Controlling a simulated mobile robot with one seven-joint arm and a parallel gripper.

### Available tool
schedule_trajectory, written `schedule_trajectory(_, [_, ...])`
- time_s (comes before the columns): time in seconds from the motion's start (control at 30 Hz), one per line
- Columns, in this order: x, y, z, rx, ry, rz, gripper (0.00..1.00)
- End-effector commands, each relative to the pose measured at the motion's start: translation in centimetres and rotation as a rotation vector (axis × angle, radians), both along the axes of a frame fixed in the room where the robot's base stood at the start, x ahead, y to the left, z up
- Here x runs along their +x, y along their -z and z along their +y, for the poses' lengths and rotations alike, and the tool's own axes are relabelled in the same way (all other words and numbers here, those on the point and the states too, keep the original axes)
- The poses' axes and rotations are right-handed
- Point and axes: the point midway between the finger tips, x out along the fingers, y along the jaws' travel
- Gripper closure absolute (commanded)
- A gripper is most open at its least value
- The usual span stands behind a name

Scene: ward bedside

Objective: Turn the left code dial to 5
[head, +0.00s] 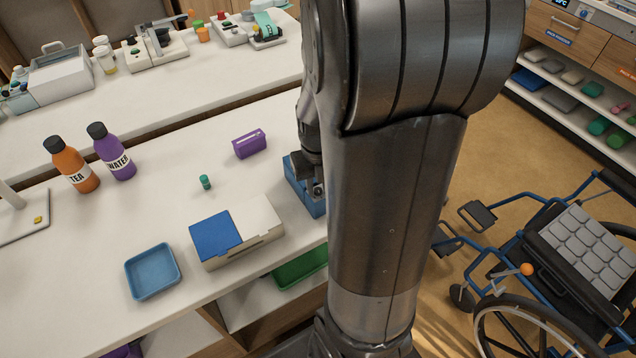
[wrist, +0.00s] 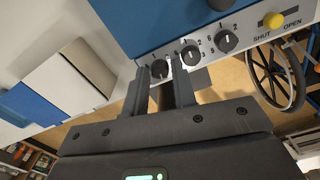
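A blue box with a pale front panel (wrist: 209,58) fills the top of the wrist view. The panel carries three dark code dials. The left code dial (wrist: 160,68) lies between my fingertips; its setting and numbers are too small or covered to read. The middle dial (wrist: 191,55) and right dial (wrist: 227,42) are to its right, with white pointer marks and digits around them. My gripper (wrist: 161,72) is open, its fingers on either side of the left dial; I cannot tell if they touch it. In the head view the blue box (head: 306,199) is partly hidden behind my arm.
A yellow knob (wrist: 273,20) marked SHUT and OPEN sits right of the dials. A wheelchair (head: 560,270) stands at right.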

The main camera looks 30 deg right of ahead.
Motion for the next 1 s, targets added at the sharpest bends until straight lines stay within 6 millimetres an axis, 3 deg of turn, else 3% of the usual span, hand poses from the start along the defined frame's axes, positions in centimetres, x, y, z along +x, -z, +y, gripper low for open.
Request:
schedule_trajectory(0.3, [0.0,-0.1,0.0,0.000,-0.001,0.001,0.72])
schedule_trajectory(0.53, [0.0,-3.0,0.0,0.000,-0.001,-0.004,0.72])
schedule_trajectory(1.0, [-0.1,-4.7,-0.1,0.002,0.002,0.001,0.72])
